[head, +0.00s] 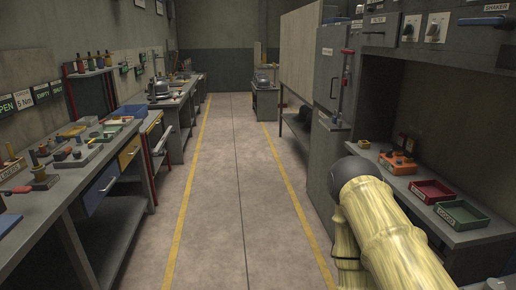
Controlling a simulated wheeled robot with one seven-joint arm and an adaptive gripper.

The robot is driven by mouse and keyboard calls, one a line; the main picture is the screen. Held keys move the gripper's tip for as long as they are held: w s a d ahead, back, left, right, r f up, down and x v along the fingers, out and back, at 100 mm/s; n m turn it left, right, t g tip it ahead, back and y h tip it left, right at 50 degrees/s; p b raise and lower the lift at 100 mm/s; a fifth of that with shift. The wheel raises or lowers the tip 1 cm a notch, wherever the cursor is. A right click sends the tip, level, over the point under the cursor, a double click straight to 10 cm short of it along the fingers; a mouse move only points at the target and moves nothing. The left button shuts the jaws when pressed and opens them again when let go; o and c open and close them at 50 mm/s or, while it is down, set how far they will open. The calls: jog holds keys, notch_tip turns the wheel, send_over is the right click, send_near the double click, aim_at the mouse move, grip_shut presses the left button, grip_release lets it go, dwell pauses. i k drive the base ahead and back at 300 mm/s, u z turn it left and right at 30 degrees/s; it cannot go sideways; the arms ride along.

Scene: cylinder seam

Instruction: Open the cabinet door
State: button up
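A tall grey cabinet (322,165) stands right of the middle in the head view. Its upper front carries what looks like a grey door (327,70) with a slim vertical handle (332,88). The door looks shut. A red-knobbed fitting (347,52) and a red upright part (340,97) sit at its right side. My yellow arm, with a dark joint, rises at the lower right in front of the cabinet's lower part and hides some of it. My gripper is not in view.
A right-hand bench (462,236) holds a red tray (433,191), a green tray (462,215) and an orange device (398,163). A long cluttered workbench (75,180) lines the left. The aisle floor (235,190) between yellow lines is clear.

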aim_at(330, 64)
jog(key=i, duration=1.6)
